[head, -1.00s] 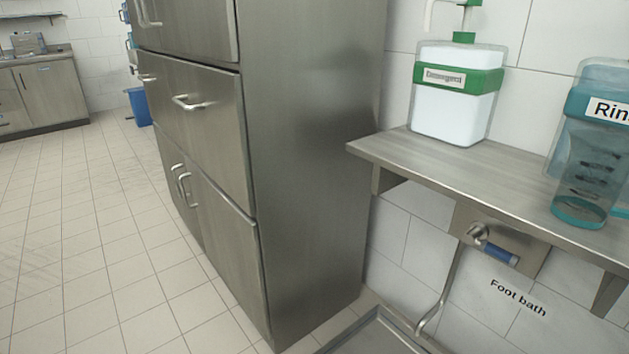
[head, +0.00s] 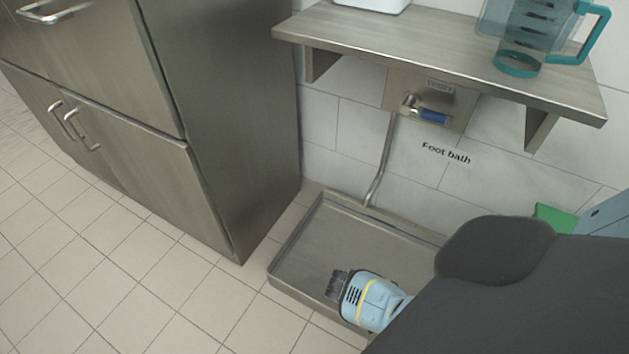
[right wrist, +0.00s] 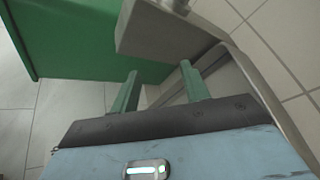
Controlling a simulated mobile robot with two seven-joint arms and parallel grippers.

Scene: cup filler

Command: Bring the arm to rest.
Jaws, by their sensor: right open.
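My right gripper (right wrist: 159,68) shows in the right wrist view. Its two green fingers are apart, with nothing between them. A large green surface (right wrist: 85,35) and a grey block-like edge (right wrist: 160,32) lie beyond the fingertips; I cannot tell whether the fingers touch either. In the head view a large dark part of my arm fills the lower right, and a light blue part of mine with a yellow stripe shows over the floor tray. The right gripper's fingers cannot be made out there. My left gripper is in neither view.
A steel cabinet (head: 235,130) stands at the left. A wall shelf (head: 420,45) carries a teal-handled jug (head: 535,40), above a tap with a blue handle (head: 432,116). A shallow metal foot bath tray (head: 330,235) lies below. Tiled floor (head: 90,260) at the lower left is clear.

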